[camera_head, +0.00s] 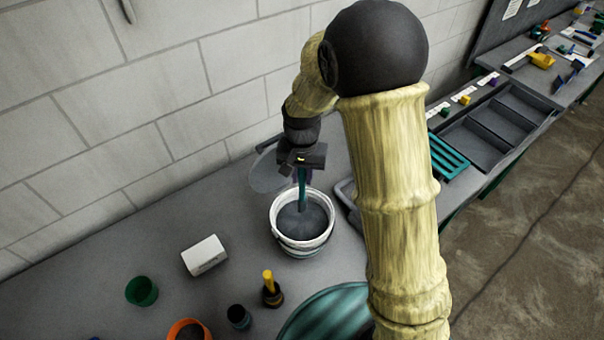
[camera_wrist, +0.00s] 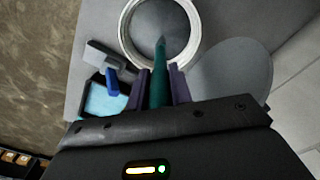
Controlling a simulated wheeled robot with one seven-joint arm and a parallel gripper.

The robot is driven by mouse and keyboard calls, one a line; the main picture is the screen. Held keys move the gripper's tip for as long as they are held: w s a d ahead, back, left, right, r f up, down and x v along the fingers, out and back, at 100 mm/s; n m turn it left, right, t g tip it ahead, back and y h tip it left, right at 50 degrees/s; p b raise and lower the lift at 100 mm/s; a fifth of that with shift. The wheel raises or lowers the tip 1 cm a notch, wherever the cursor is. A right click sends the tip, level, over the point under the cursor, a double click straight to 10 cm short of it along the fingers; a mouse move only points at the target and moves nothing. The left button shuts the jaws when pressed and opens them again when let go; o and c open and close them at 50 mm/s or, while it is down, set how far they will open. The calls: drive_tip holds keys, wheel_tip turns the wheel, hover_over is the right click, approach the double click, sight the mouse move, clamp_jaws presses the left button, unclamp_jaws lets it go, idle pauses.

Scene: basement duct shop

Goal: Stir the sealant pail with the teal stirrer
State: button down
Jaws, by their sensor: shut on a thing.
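The sealant pail (camera_head: 300,246) is white-rimmed and stands upright on the grey bench, with dark grey contents inside. It also shows at the top of the wrist view (camera_wrist: 128,42). My gripper (camera_head: 301,170) is above the pail, shut on the teal stirrer (camera_head: 302,190). In the wrist view the teal stirrer (camera_wrist: 158,88) sits between the two purple fingers (camera_wrist: 163,84) and its far end lies over the dark contents. The stirrer's lower part is inside the pail's opening. I cannot tell how deep its tip goes.
A white box (camera_head: 204,255), a green cup (camera_head: 141,291), an orange-rimmed container (camera_head: 189,330), a dark cup (camera_head: 239,317) and a yellow-handled item (camera_head: 269,285) stand left and front of the pail. A grey oval plate (camera_head: 268,172) lies behind it. The block wall is close behind.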

drive_tip(key=shift+r+p, duration=2)
drive_tip(key=shift+r, duration=0.55)
drive_tip(key=shift+f, duration=0.1)
